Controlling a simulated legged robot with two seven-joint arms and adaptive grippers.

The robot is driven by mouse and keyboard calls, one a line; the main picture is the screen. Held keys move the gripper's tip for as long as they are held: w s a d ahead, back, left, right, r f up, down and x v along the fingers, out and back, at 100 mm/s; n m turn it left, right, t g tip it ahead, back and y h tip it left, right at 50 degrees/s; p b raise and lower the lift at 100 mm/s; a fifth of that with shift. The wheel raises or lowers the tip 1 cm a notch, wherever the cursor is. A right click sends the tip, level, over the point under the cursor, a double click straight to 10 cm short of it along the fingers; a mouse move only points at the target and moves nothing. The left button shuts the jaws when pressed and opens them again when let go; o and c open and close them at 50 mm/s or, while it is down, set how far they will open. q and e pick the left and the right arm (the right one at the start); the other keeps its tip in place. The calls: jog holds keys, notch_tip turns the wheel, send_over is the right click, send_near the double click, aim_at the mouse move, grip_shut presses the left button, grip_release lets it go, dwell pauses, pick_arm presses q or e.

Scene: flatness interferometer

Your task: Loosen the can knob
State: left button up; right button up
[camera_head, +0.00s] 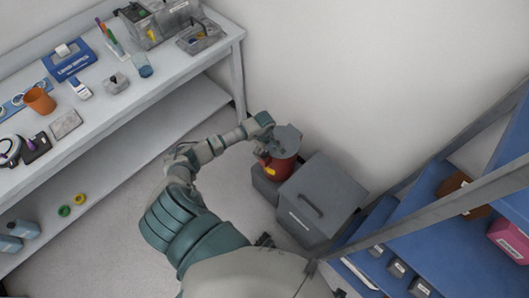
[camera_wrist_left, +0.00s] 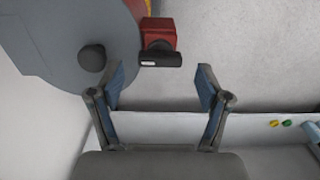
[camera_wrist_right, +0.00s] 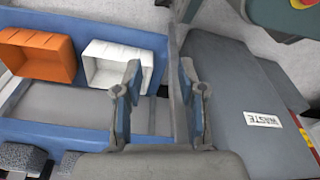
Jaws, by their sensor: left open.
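The red can (camera_head: 277,165) with a grey lid (camera_head: 288,138) stands on a grey block by the wall. In the left wrist view the lid (camera_wrist_left: 60,40) fills the upper left. It carries a round dark knob (camera_wrist_left: 92,58). A red block (camera_wrist_left: 157,35) with a black bar-shaped knob (camera_wrist_left: 160,58) juts from the can's side. My left gripper (camera_head: 268,140) is at the can, open and empty; in its wrist view the fingertips (camera_wrist_left: 162,88) lie either side of the black knob's line, apart from it. My right gripper (camera_wrist_right: 160,82) is open and empty, away from the can.
A grey bin (camera_head: 320,192), labelled WASTE in the right wrist view (camera_wrist_right: 263,120), stands right beside the can. Blue shelving (camera_head: 440,205) is at right, holding an orange tray (camera_wrist_right: 40,55) and a white tray (camera_wrist_right: 118,65). A cluttered bench (camera_head: 160,85) is at left.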

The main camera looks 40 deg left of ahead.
pick_arm(q)
jog(key=shift+f, duration=1.15)
pick_arm(e)
jog(key=shift+w+r, duration=0.25)
jog(key=shift+r, duration=0.15)
pick_arm(q)
jog(key=c, duration=1.2)
jog(key=shift+o, duration=0.2)
